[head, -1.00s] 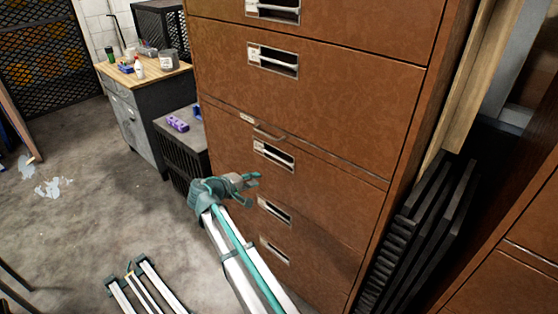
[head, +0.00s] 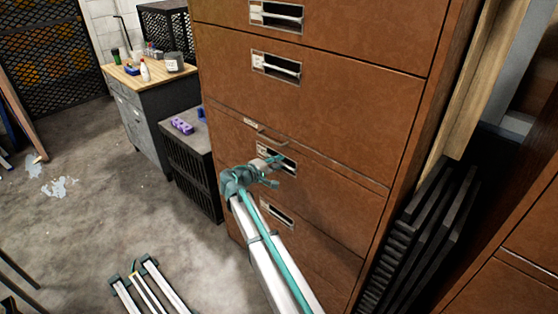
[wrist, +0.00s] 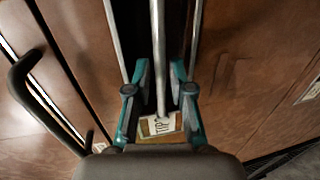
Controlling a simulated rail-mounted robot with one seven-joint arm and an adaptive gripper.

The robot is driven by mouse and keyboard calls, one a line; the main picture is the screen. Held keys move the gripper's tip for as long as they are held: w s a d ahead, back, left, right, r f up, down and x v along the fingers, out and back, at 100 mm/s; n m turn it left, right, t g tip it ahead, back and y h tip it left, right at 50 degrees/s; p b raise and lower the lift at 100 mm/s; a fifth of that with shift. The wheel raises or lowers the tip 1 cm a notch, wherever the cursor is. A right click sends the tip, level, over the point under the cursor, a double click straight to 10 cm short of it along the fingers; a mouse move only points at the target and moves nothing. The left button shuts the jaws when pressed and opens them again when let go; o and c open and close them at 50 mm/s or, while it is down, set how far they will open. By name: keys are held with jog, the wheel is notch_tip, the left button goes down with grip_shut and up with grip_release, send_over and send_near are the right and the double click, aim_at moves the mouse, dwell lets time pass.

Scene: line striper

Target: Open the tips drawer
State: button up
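The tips drawer (head: 325,185) is a brown front in the tall cabinet, below a thin pull-out shelf. It looks shut. Its recessed handle is partly hidden behind my gripper (head: 272,166) in the head view. In the wrist view, the metal handle bar (wrist: 158,50) runs between the two teal fingers of my gripper (wrist: 160,72). A small label (wrist: 160,126) that seems to read "TIPS" shows at the bar's near end. The fingers are apart, with gaps on both sides of the bar.
The pull-out shelf's curved handle (wrist: 22,85) is close beside my gripper. More drawers with recessed handles (head: 276,65) are above and below. A black crate (head: 192,165) and a workbench (head: 150,125) stand to the left. The floor (head: 100,210) in front is mostly clear.

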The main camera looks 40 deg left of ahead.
jog(key=shift+w+f, duration=0.15)
jog(key=shift+w, duration=0.4)
grip_shut()
jog(key=shift+d, duration=0.15)
